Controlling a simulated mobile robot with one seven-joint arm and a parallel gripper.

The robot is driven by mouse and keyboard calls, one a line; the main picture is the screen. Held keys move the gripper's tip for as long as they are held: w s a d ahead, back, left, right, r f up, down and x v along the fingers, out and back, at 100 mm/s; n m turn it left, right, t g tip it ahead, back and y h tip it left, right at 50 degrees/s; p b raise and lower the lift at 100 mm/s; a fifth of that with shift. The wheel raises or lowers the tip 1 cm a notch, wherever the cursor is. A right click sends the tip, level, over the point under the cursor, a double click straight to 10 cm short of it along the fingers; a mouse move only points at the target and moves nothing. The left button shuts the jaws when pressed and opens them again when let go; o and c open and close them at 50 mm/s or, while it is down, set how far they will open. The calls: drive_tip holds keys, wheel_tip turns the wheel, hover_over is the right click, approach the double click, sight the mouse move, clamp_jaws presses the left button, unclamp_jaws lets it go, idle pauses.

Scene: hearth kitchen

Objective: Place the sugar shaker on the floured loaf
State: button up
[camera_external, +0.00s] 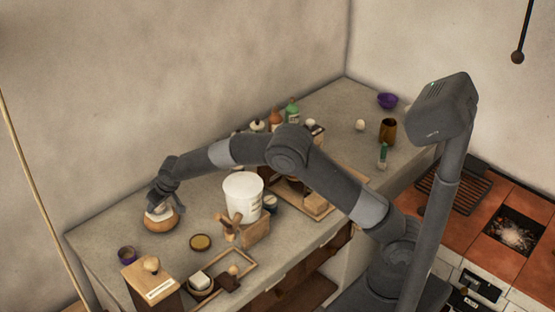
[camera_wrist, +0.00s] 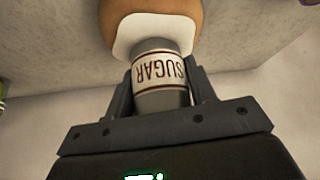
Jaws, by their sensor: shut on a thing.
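The sugar shaker (camera_wrist: 160,72), a grey cylinder with a white "SUGAR" label, is between the two fingers of my gripper (camera_wrist: 161,92) in the wrist view. My gripper is shut on it. The floured loaf (camera_wrist: 188,14), brown with a white floured patch, is right beyond the shaker's far end, which overlaps the white patch. I cannot tell whether they touch. In the external view my gripper (camera_external: 161,203) is just over the loaf (camera_external: 160,225) at the counter's left part. The shaker is mostly hidden there by the gripper.
A white bucket (camera_external: 243,194) stands right of the loaf, with a wooden holder (camera_external: 255,232) in front. Bare counter (camera_external: 107,232) lies left of the loaf.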

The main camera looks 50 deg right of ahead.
drive_tip(key=o, duration=1)
drive_tip(key=shift+r, duration=0.2)
drive_tip(key=v, duration=1.1)
drive_tip(key=shift+s+r, duration=0.25)
drive_tip(key=shift+r, duration=0.1)
